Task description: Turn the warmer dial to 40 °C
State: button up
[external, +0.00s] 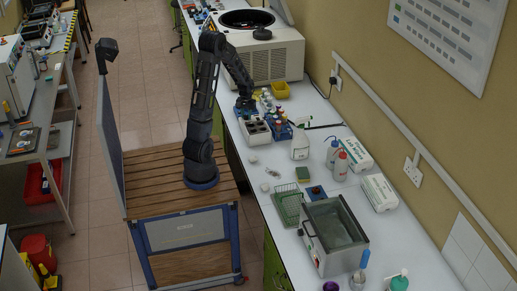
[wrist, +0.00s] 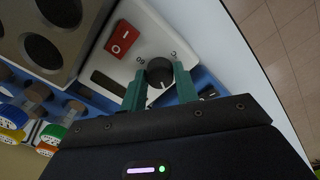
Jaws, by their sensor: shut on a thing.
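The warmer (wrist: 185,28) has a white control face with a round dark dial (wrist: 159,72). A pale pointer mark shows on the dial, on the side toward my gripper. Printed markings sit around the dial, partly hidden by the fingers; I cannot read the setting. My gripper (wrist: 160,78) has one green fingertip on each side of the dial and is shut on it. In the external view the warmer (external: 257,139) stands on the white bench, with my gripper (external: 245,104) at its far side; the dial is hidden there.
A red rocker switch (wrist: 122,37) sits beside the dial, and dark wells (wrist: 42,52) lie beyond. Colour-capped bottles (wrist: 12,117) stand close by. In the external view, a centrifuge (external: 270,62) is behind, and a spray bottle (external: 300,146) and water bath (external: 322,262) are nearer.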

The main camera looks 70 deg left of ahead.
jog(key=m, duration=0.3)
jog(key=shift+m, duration=2.1)
jog(key=o, duration=1)
jog(key=shift+r, duration=0.1)
notch_tip(320, 180, up, 11)
jog(key=shift+f, duration=0.2)
